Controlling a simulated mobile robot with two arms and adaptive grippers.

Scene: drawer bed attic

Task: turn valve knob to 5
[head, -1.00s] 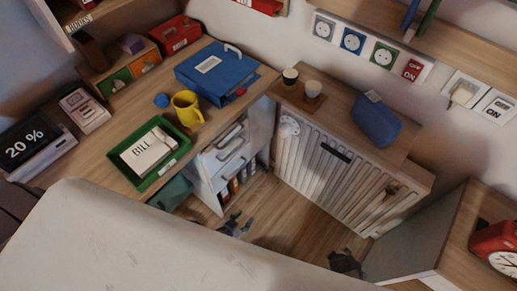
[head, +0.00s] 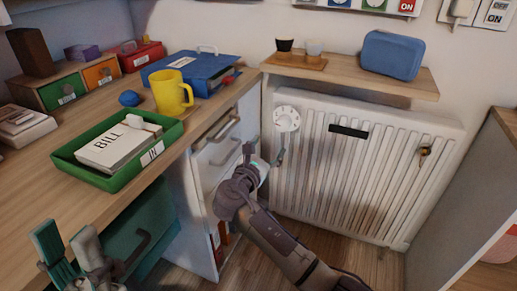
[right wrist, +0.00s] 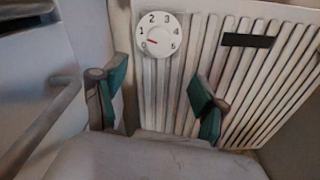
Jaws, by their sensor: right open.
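The valve knob is a white round dial (head: 286,118) at the upper left of the white radiator (head: 340,170). In the right wrist view the dial (right wrist: 160,35) shows numbers around its face and a small red pointer at the left, near the low numbers. My right gripper (head: 264,155) is open and empty, below and in front of the dial, apart from it. Its teal fingertips also show in the right wrist view (right wrist: 158,92), spread wide below the dial. My left gripper (head: 66,245) is open and empty at the lower left, beside the desk.
The desk (head: 50,165) with a green tray (head: 150,160), yellow mug (head: 171,92) and blue binder (head: 196,70) stands left. The drawer cabinet (head: 222,160) is close left of my right gripper. A shelf (head: 350,80) juts out above the radiator, carrying a blue bag (head: 392,55).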

